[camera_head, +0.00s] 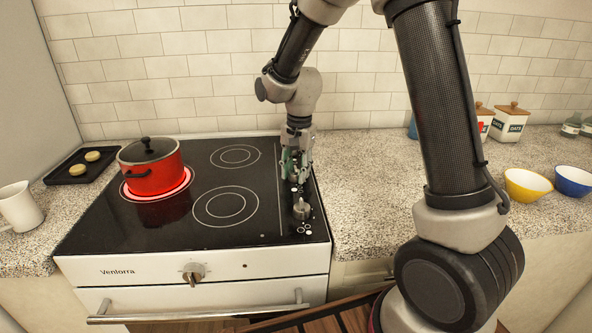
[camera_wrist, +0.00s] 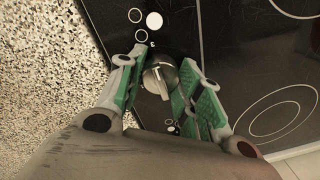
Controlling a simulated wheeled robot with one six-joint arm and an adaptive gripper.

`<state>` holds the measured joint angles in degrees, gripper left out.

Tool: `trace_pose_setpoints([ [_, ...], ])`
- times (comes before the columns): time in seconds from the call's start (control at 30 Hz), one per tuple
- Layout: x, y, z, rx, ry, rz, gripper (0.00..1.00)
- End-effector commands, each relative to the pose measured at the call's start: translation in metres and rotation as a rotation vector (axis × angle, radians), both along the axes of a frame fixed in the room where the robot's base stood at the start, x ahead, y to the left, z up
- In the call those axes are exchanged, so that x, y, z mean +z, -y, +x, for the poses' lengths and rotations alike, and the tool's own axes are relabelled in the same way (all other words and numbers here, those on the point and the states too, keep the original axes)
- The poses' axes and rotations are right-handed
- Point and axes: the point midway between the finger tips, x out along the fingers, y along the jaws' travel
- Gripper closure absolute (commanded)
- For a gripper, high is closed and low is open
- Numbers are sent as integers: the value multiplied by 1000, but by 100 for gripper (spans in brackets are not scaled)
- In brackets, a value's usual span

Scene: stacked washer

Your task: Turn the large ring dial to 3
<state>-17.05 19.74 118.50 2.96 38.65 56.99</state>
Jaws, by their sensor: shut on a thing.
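My gripper (camera_head: 295,178) is down over the right strip of the black cooktop. In the wrist view its green-padded fingers (camera_wrist: 164,62) are shut on either side of a round silver dial (camera_wrist: 158,76) with a raised grip bar. In the head view the fingers hide this dial. Another silver dial (camera_head: 301,208) stands free in front of the gripper, nearer the stove's front edge. White circle marks (camera_wrist: 154,20) are printed beside the held dial.
A red lidded pot (camera_head: 153,172) sits on a glowing left burner. An oven knob (camera_head: 193,273) and handle (camera_head: 200,309) are on the stove front. Granite counter (camera_head: 365,165) lies to the right, with a yellow bowl (camera_head: 527,186) and a blue bowl (camera_head: 573,181).

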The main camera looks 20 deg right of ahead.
Motion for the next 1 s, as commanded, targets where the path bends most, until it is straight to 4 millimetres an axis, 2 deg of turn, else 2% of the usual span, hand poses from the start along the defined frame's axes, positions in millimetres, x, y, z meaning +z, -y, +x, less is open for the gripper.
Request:
trace_pose_setpoints([
  [0.67,0,0,-1,-65,-2,0,89],
  [0.7,0,0,-1,-65,-2,1,61],
  [0.8,0,0,-1,-64,-1,0,43],
  [1.0,0,0,0,-64,-1,1,42],
])
